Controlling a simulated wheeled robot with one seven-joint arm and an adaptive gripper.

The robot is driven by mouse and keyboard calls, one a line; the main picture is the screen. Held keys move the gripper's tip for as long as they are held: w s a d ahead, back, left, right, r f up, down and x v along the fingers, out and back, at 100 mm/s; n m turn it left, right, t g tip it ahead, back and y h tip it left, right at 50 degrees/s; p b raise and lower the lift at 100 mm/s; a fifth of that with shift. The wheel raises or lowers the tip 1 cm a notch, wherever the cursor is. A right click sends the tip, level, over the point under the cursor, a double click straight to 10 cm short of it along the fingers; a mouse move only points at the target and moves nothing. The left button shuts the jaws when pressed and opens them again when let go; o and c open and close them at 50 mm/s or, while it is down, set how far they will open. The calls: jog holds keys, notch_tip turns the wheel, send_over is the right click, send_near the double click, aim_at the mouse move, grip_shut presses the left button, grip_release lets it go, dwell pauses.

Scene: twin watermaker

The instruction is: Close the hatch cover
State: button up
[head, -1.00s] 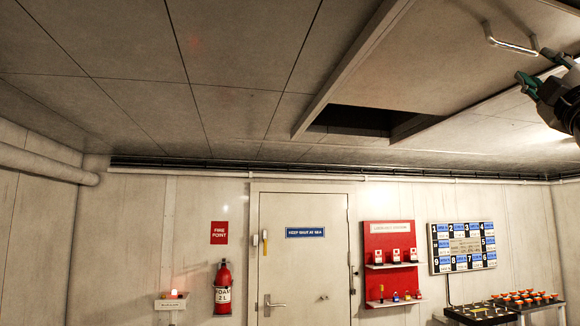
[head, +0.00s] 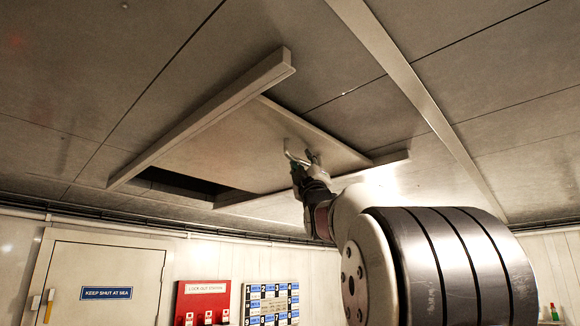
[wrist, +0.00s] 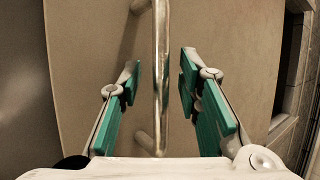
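The hatch cover (head: 235,150) is a flat beige panel in the ceiling, held between two raised side rails. A dark gap of the hatch opening (head: 185,186) shows at its left end, so the hatch is partly uncovered. A metal bar handle (head: 291,157) sticks out from the cover. My gripper (head: 304,160) is up at the handle in the head view. In the wrist view the handle (wrist: 161,70) runs between the two green-padded fingers of my gripper (wrist: 160,85), with space on both sides. The gripper is open and the pads do not touch the bar.
The near rail (head: 215,115) and far rail (head: 385,161) stand out below the ceiling. A door (head: 100,275), a red lockout board (head: 203,300) and a numbered panel (head: 270,302) are on the far wall. My arm blocks the lower right.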

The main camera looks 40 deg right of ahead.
grip_shut()
jog(key=shift+w, duration=0.2)
